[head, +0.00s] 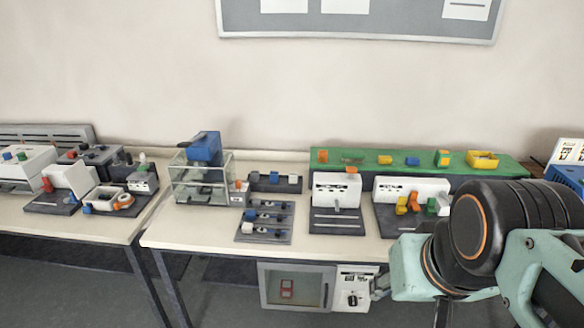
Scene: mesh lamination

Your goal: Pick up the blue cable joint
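Several blue things show in the head view, and I cannot tell for certain which one is the cable joint. A larger blue block (205,148) rests on top of a clear glass case (222,168) at the table's left. My arm fills the lower right of the picture, in front of the table's right end. My gripper itself does not show.
White devices (338,184) stand in front of the green shelf. A grey panel with knobs (265,222) lies beside the glass case. A second table (95,225) with more devices stands at the left, across a narrow gap. A cabinet (297,287) hangs under the right table.

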